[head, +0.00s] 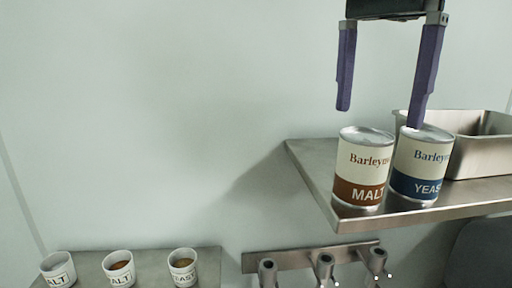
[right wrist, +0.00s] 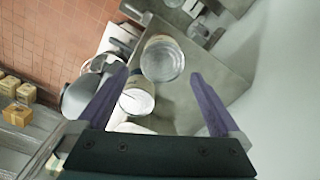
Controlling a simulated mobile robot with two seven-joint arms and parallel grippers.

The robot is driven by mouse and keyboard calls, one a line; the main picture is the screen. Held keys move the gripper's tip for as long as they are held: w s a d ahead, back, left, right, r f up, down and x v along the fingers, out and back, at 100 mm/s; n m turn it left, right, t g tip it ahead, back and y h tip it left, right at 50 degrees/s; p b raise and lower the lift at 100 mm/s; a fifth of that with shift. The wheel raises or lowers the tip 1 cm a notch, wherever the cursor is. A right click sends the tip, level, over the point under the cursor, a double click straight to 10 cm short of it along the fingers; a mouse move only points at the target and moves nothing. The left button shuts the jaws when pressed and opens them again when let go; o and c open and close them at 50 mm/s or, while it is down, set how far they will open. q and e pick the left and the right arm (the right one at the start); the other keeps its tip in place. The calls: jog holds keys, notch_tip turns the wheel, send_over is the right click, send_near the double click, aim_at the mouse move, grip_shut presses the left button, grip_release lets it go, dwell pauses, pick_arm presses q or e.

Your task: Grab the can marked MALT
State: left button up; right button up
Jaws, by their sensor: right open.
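The can marked MALT (head: 360,165), cream with a brown band and a silver lid, stands upright near the front left corner of the metal shelf (head: 312,165). In the right wrist view the upper can (right wrist: 162,60) appears to be it, its label unreadable. My right gripper (head: 379,116) is open and empty above the cans, its fingers pointing down. Its left finger in the head view is above and behind the MALT can; its right fingertip overlaps the top of the YEAST can (head: 422,170). I cannot tell if they touch. My left gripper is not in view.
The blue-banded YEAST can stands close at the right of the MALT can. A metal pan (head: 485,150) sits behind it on the shelf. Below are a rail with metal taps (head: 325,265) and small labelled cups (head: 118,268). The space left of the shelf is clear.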

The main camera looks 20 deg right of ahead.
aim_at(373, 135)
jog(key=f+b, duration=0.2)
jog(key=f, duration=0.2)
jog(key=shift+s+f, duration=0.1)
jog(key=shift+s, duration=0.1)
jog(key=f+b, duration=0.2)
jog(key=f, duration=0.1)
jog(key=f+b, duration=0.1)
jog(key=f, duration=0.1)
jog(key=shift+w+a, duration=0.2)
jog(key=shift+w, duration=0.05)
jog(key=shift+r, duration=0.1)
jog(key=shift+c, duration=0.4)
jog(key=c, duration=1.5)
